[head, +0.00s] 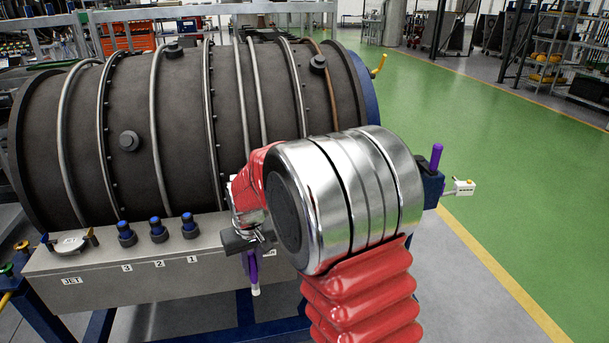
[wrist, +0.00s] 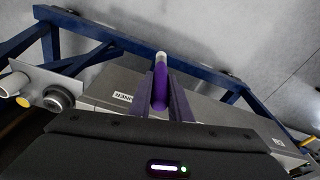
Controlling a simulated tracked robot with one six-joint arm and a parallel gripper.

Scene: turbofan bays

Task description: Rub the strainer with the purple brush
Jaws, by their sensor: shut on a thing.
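The purple brush (wrist: 160,80) is between the fingers of my gripper (wrist: 161,92) in the wrist view, with its pale tip pointing away from the gripper. In the head view the brush (head: 252,268) hangs below my gripper (head: 247,243), tip down, in front of the grey bench. A partly hidden label (wrist: 123,98) ending in "INER" is on the bench face beside the brush. A round grey metal fitting (wrist: 60,98) is at the left of the wrist view; I cannot tell whether it is the strainer. My arm hides that part of the bench in the head view.
The grey bench (head: 150,275) carries several blue-capped fittings and a dish (head: 72,243) by the JET label. The dark engine casing (head: 140,100) stands behind. Another purple handle (head: 436,157) stands in a blue holder at right. The green floor (head: 500,130) is clear.

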